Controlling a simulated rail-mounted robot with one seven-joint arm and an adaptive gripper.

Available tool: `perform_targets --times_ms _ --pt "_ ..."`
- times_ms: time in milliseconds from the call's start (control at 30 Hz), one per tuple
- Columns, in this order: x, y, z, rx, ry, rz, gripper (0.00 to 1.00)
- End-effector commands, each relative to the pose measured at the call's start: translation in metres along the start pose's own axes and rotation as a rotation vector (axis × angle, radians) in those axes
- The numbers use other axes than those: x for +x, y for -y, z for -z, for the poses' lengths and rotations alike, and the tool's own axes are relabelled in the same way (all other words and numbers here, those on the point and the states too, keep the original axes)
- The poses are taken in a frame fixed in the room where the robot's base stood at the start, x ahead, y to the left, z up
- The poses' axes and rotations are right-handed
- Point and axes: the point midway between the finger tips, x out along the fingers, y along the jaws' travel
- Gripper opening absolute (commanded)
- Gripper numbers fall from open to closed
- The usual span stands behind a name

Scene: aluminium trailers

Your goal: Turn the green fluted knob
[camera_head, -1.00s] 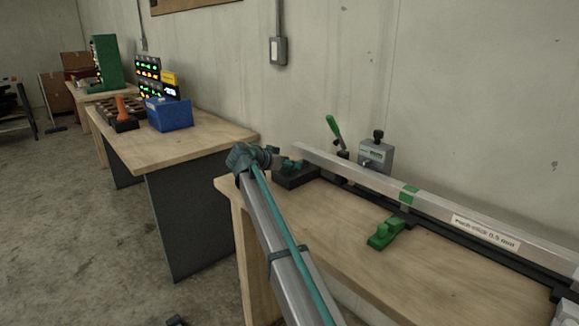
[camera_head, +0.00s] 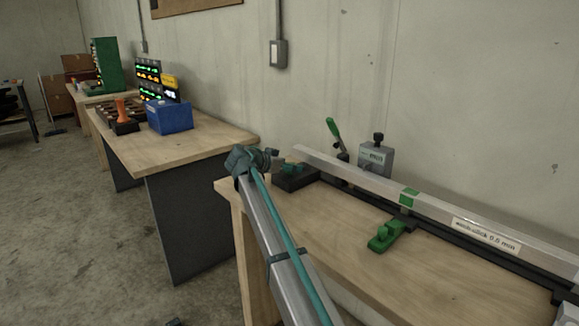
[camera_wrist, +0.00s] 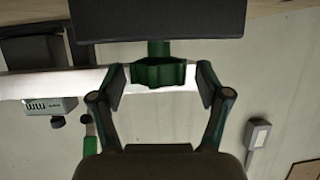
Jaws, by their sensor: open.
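The green fluted knob (camera_wrist: 158,73) is in the middle of the wrist view, on a short green stem under a dark block (camera_wrist: 160,20). My gripper (camera_wrist: 162,80) is open, with one finger on each side of the knob. A gap shows on both sides, and I cannot tell how deep the knob sits between the fingers. In the head view my gripper (camera_head: 273,157) is at the bench's left end, by the block.
A pale metal bar (camera_head: 372,184) runs along the bench (camera_head: 330,235). A green-handled lever (camera_head: 334,129), a grey gauge box (camera_head: 375,160) and a green clamp (camera_head: 386,235) are near it. A blue box (camera_head: 169,115) stands on another bench, left. The wall is close behind.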

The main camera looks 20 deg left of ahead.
Motion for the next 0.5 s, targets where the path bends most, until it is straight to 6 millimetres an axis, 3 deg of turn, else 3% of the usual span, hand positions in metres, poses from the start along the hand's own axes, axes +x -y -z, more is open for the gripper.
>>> perform_targets --times_ms 167,500 --pt "-0.023 0.000 -0.001 0.000 0.000 0.002 0.76" --pt "-0.087 0.000 -0.001 0.000 0.000 0.001 0.76"
